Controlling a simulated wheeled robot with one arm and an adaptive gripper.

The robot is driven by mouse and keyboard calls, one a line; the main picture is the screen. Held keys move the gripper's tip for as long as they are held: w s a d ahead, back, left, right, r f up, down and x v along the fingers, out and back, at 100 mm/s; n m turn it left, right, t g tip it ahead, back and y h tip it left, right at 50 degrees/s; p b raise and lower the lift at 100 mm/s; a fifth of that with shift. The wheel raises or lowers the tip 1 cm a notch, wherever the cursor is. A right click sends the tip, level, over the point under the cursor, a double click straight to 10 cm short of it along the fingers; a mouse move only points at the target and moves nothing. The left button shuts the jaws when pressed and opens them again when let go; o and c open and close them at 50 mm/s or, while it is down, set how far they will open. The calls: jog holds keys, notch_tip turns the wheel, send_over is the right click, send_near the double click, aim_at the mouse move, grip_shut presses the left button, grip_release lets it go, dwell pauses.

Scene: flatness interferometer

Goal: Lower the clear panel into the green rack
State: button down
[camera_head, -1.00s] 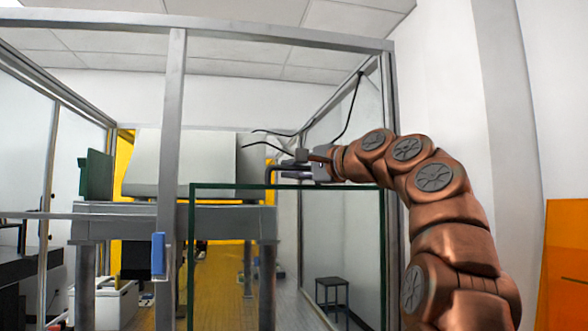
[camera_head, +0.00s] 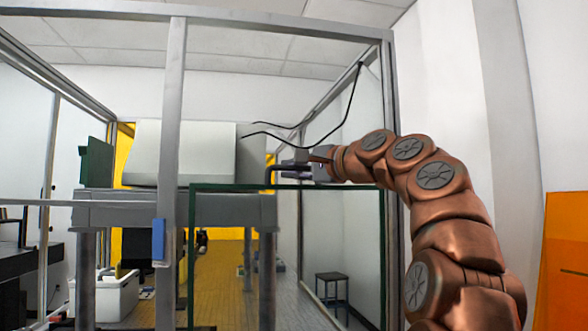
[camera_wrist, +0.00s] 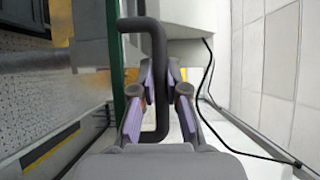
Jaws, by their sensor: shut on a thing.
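The clear panel (camera_head: 330,230) is a large upright see-through sheet with dark green edges. It hangs in front of my arm's far end in the head view, and its lower edge is out of frame. A dark bent handle (camera_head: 270,174) rises from its top edge. My gripper (camera_head: 298,170) is shut on this handle. In the wrist view, the purple-padded fingers (camera_wrist: 159,100) close on the handle bar (camera_wrist: 158,70), with the panel's green edge (camera_wrist: 118,75) beside it. A dark green block (camera_head: 96,164) stands at the left end of the grey bench; I cannot tell if it is the rack.
A metal-framed enclosure with an upright post (camera_head: 171,120) and clear walls surrounds the grey bench (camera_head: 115,212) and a white machine (camera_head: 155,155). A stool (camera_head: 332,286) and white bin (camera_head: 116,297) stand on the floor. Black cables (camera_head: 340,125) hang behind my gripper.

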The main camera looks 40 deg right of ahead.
jog(key=shift+f+b, duration=0.4)
jog(key=shift+f, duration=0.5)
jog(key=shift+f+b, duration=0.2)
jog(key=shift+b, duration=0.25)
jog(key=c, duration=1.2)
grip_release()
jog(key=shift+c, duration=0.2)
jog(key=shift+o, duration=0.6)
jog(key=shift+f, duration=0.1)
jog(key=shift+s, duration=0.1)
jog(key=s+d, duration=0.2)
jog(key=s, duration=0.9)
jog(key=shift+s+d, duration=0.15)
jog(key=shift+s, duration=0.2)
